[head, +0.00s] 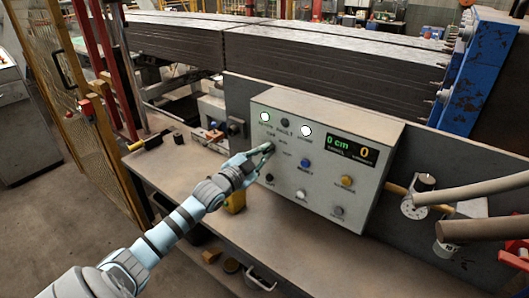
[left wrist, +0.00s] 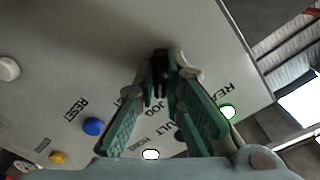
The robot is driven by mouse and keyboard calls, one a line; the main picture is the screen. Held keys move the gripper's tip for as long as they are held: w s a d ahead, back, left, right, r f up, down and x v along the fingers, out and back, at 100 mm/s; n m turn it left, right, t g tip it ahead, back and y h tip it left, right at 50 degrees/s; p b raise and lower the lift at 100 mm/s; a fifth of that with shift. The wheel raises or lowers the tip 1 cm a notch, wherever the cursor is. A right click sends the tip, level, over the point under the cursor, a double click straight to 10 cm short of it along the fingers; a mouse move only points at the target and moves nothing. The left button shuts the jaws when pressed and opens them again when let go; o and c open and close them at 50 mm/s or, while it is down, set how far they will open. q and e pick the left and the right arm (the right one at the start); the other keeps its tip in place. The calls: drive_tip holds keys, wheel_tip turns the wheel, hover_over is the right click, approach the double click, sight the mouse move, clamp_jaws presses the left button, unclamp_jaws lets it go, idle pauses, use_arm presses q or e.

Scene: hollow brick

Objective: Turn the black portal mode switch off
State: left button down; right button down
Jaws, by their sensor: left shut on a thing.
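The grey control box (head: 322,205) stands on the bench with its sloped face toward me. My left gripper (head: 266,150) reaches its upper left part, and its fingertips are closed around the black portal mode switch (head: 271,148). In the left wrist view the dark switch knob (left wrist: 160,72) sits between the teal fingers of my left gripper (left wrist: 168,70). The fingers partly cover the labels around it, so I cannot read which position it points to. My right gripper is not in view.
The box also carries a blue button (head: 305,163), a yellow button (head: 347,181), a white button (head: 301,194), lit white-green lamps (head: 306,131) and a display (head: 352,150). Gauges and thick tan tubes (head: 470,190) crowd the right.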

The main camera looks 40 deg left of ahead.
sight(271, 117)
use_arm(q)
drive_tip(key=n+p, duration=0.1)
drive_tip(key=n, duration=0.3)
drive_tip(key=shift+r, duration=0.15)
drive_tip(key=shift+n+p, duration=0.5)
drive_tip(key=shift+n, duration=1.7)
drive_tip(key=c, duration=1.7)
unclamp_jaws()
wheel_tip(271, 117, up, 10)
